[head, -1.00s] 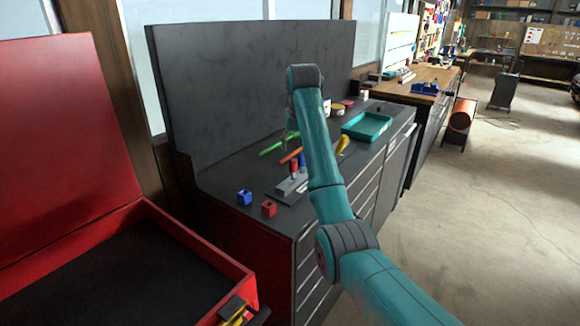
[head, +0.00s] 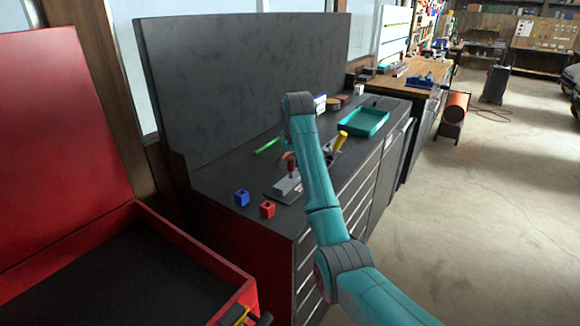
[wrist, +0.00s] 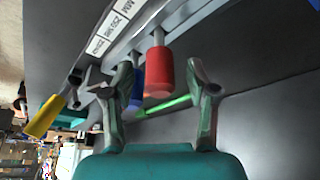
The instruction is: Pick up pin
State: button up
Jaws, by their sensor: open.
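A pin with a red cylindrical head (wrist: 158,75) stands in a grey labelled block (wrist: 118,30) in the wrist view. A second pin with a blue head (wrist: 136,92) is just left of it, partly hidden by my left finger. My gripper (wrist: 160,66) is open, with its fingers on either side of the pin heads in this view; I cannot tell whether they touch. In the head view, the red pin (head: 290,163) rises from the grey block (head: 286,186) on the dark bench. My forearm hides most of the gripper and the blue pin there.
A blue cube (head: 242,198) and a red cube (head: 268,209) lie near the block. A green tool (head: 266,146), a yellow-handled tool (head: 341,140) and a teal tray (head: 375,126) lie farther back. A dark back panel (head: 240,80) borders the bench; an open red box (head: 190,243) stands left.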

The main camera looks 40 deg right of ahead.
grip_shut()
notch_tip(320, 180, up, 10)
dwell(0.6)
